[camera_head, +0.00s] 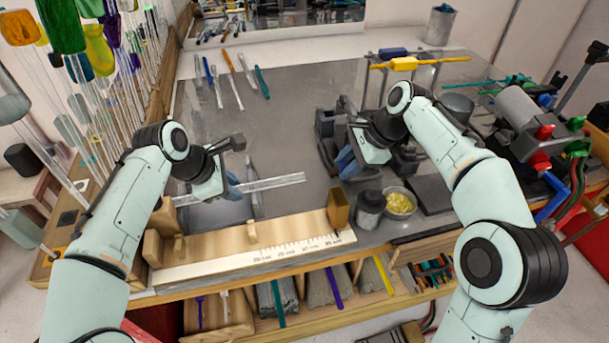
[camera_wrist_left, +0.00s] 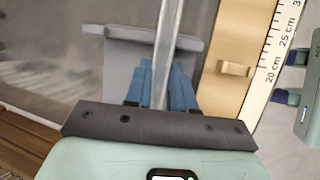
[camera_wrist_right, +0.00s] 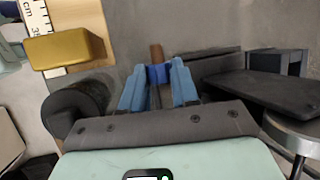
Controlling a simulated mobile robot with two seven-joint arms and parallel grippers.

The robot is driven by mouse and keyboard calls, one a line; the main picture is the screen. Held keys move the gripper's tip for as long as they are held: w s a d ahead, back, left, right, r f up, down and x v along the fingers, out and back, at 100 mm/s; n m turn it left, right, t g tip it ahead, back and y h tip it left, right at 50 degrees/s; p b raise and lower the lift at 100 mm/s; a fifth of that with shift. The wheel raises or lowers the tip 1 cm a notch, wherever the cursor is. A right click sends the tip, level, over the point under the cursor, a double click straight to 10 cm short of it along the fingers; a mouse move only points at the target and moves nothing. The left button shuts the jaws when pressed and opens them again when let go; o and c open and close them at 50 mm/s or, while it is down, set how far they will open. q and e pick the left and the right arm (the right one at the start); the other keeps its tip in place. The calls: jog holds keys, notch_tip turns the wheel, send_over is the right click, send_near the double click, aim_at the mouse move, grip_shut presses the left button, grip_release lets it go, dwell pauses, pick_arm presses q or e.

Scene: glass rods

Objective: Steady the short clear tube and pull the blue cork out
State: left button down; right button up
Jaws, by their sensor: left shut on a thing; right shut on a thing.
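The short clear tube (camera_head: 275,182) lies roughly level in my left gripper (camera_head: 236,188), its right end pointing toward my right gripper. In the left wrist view the tube (camera_wrist_left: 167,35) runs between the blue fingers, which are shut on it. My right gripper (camera_head: 346,160) is to the right of the tube's end, with a gap between. In the right wrist view its fingers are shut on the blue cork (camera_wrist_right: 157,73), which has a brown end (camera_wrist_right: 156,52) sticking out past the fingertips. No tube shows on the cork there. The cork is not clear in the head view.
A wooden rack with a ruler (camera_head: 285,252) runs along the front edge, with a brass block (camera_head: 338,208) at its right end. A dark cylinder (camera_head: 370,208) and a bowl of yellow bits (camera_head: 400,202) stand below my right gripper. The bench's middle is clear.

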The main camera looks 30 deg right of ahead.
jog(key=shift+r, duration=4)
pick_arm(q)
jog(key=c, duration=0.9)
grip_release()
jog(key=shift+o, duration=0.2)
jog(key=v, duration=1.2)
